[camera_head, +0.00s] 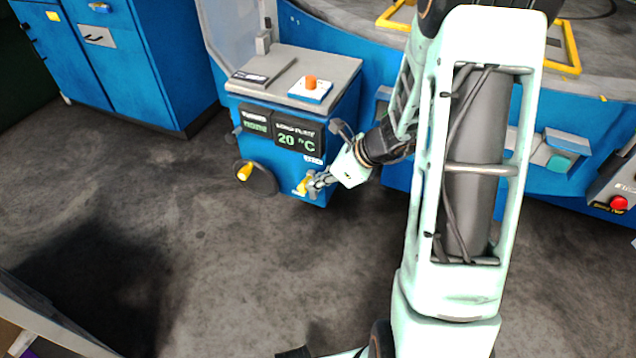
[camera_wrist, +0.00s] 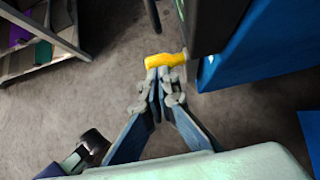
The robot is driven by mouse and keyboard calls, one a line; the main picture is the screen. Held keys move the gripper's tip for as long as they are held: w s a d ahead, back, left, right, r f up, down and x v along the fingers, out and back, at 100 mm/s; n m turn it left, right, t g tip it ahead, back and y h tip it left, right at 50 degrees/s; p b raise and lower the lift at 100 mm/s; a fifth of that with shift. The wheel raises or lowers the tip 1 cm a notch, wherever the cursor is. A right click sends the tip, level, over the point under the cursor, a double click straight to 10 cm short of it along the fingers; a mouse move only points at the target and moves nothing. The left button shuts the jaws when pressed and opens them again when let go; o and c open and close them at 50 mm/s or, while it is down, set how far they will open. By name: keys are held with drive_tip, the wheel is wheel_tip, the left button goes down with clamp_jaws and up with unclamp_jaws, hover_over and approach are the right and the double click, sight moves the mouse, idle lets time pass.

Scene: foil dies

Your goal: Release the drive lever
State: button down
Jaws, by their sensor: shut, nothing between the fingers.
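A blue machine cabinet (camera_head: 267,155) stands left of my arm in the head view. A short yellow-gripped lever (camera_head: 302,185) sticks out low on its front, near the right corner. I take this to be the drive lever. My gripper (camera_head: 313,182) is right beside it, shut and empty. In the wrist view the yellow grip (camera_wrist: 165,60) lies crosswise just beyond the shut fingertips (camera_wrist: 160,82). They are touching or very close; I cannot tell which. The lever's mount is hidden in the wrist view.
A dark handwheel with a yellow knob (camera_head: 244,171) sits left of the lever. Above are a display reading 20 °C (camera_head: 297,138) and an orange button (camera_head: 311,81). A blue cupboard (camera_head: 130,60) stands at the back left. The floor in front is clear.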

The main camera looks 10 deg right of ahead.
drive_tip(key=shift+w+a+r+g+h+p, duration=0.1)
drive_tip(key=shift+w+a+g+h+p, duration=0.15)
drive_tip(key=shift+w+a+p, duration=0.65)
drive_tip(key=shift+s+a+r+g+h+p, duration=0.15)
drive_tip(key=shift+a+h+p, duration=0.2)
drive_tip(key=shift+p, duration=1.1)
drive_tip(key=shift+w+f, duration=0.1)
drive_tip(key=shift+d, duration=0.15)
